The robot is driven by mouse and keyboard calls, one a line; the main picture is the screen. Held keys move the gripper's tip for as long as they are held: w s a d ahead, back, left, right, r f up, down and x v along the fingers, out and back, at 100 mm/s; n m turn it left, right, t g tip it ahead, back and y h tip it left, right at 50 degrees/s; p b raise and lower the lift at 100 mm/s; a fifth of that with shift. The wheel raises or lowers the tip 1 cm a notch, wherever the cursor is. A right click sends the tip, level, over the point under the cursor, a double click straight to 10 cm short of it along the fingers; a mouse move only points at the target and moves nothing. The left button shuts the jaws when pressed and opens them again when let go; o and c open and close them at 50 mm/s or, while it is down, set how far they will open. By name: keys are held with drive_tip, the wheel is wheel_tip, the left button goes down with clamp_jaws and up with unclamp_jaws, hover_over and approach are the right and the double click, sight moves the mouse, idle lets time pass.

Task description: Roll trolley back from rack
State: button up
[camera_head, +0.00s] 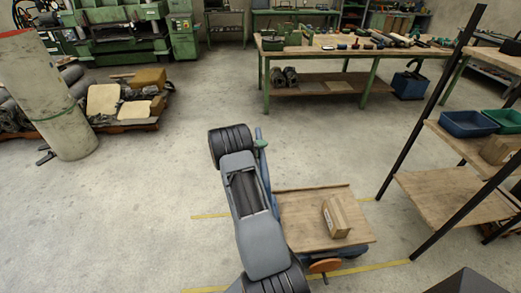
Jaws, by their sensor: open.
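The trolley (298,236) stands in the lower middle of the view, a flat wooden deck with a low lip along its far edge and blue metal parts. A small taped cardboard box (336,216) sits on the right part of the deck. A blue bar with a green knob-like part (261,144) rises by the deck's left side, and I cannot tell for certain what it belongs to. My grey arm with black ribbed joints covers the trolley's left side. My gripper is not visible, so any contact with the trolley is hidden.
A rack (441,190) with black posts and wooden shelves stands just right of the trolley, holding a blue bin (467,123). Yellow floor lines run by the trolley. A workbench (337,54) stands behind; a large upright roll (52,105) is at left. Floor at left is open.

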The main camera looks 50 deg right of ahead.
clamp_jaws()
idle(0.4)
